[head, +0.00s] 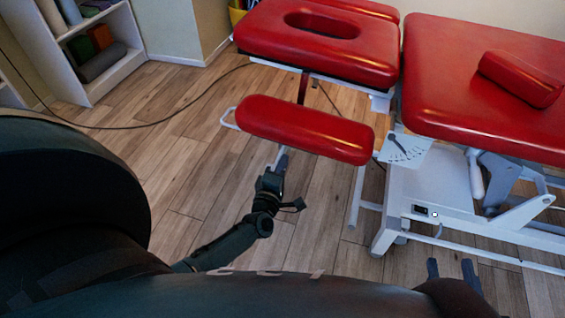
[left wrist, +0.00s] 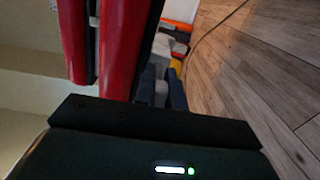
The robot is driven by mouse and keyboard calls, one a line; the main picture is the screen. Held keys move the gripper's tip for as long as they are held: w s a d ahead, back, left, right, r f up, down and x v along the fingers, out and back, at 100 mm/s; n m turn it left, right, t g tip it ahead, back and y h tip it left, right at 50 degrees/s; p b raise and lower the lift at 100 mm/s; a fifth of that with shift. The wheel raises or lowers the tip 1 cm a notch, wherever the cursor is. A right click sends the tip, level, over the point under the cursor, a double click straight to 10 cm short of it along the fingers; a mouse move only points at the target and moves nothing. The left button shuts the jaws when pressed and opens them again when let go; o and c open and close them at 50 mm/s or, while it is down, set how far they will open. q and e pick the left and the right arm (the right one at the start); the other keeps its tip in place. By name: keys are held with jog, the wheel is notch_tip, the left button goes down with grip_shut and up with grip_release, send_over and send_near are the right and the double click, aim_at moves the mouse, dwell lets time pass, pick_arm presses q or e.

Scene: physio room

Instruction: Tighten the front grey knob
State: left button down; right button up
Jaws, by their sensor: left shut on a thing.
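The red armrest cushion (head: 305,128) sits at the near left side of the treatment couch. My left gripper (head: 280,166) is under the cushion's near edge, at the support below it. In the left wrist view, the left fingers (left wrist: 162,88) point towards the red padding and are shut on a small grey thing (left wrist: 161,94), which looks like the front grey knob. Most of the knob is hidden by the fingers and cushion, and its turn cannot be told. My right gripper (head: 451,269) is open and empty, low over the floor in front of the couch base.
The red headrest with its face hole (head: 320,25) and the main couch top (head: 480,85) lie behind. The white couch frame (head: 430,195) stands at right. A dark cable (head: 170,118) runs over the floor. A white shelf (head: 105,70) stands at left.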

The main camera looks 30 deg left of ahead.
pick_arm(q)
jog(key=shift+s+a+f+m, duration=0.1)
jog(key=shift+s+a+m, duration=0.05)
jog(key=shift+a+m, duration=0.3)
dwell(0.3)
jog(key=c, duration=1.7)
grip_release()
jog(key=shift+d, duration=0.1)
jog(key=shift+o, duration=1.2)
jog(key=shift+d, duration=0.15)
jog(key=shift+d, duration=0.1)
